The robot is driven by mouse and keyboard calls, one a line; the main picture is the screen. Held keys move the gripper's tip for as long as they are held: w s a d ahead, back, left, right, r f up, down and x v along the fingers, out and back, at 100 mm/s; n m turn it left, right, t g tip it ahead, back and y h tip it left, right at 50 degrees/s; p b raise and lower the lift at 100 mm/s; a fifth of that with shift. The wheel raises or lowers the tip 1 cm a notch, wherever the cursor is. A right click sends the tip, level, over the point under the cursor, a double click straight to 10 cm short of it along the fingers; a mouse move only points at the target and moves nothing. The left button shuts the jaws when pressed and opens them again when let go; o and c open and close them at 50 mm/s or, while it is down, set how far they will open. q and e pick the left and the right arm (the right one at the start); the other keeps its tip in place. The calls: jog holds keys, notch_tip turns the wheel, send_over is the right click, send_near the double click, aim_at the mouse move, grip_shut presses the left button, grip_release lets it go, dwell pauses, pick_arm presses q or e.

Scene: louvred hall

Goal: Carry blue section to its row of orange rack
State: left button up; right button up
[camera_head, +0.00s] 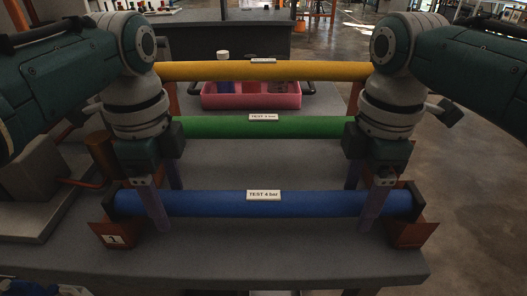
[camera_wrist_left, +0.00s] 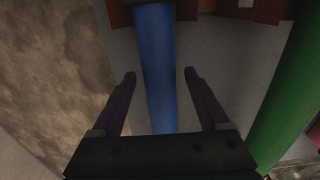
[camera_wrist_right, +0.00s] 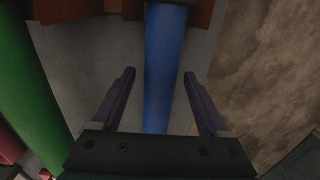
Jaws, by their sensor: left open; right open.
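The blue section (camera_head: 220,203) lies level across the front, with a "TEST 4 bar" label in its middle and dark ends. Its ends are at the orange rack's front brackets, the left one (camera_head: 100,232) marked "1" and the right one (camera_head: 418,236). My left gripper (camera_head: 168,208) is open, its purple fingers on either side of the blue section near its left end. My right gripper (camera_head: 361,207) is open in the same way near the right end. Both wrist views show the blue section between the fingers, in the left (camera_wrist_left: 157,60) and right (camera_wrist_right: 163,60), with gaps visible.
A green section (camera_head: 215,127) lies behind the blue one, and a yellow section (camera_head: 210,71) lies farther back and higher. A pink tray (camera_head: 290,101) stands behind the green section. The grey bench top (camera_head: 265,262) is clear in front. Open floor lies at right.

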jog(key=shift+r, duration=0.5)
pick_arm(q)
notch_tip(320, 180, up, 12)
pick_arm(e)
notch_tip(320, 180, up, 11)
dwell(0.3)
dwell(0.3)
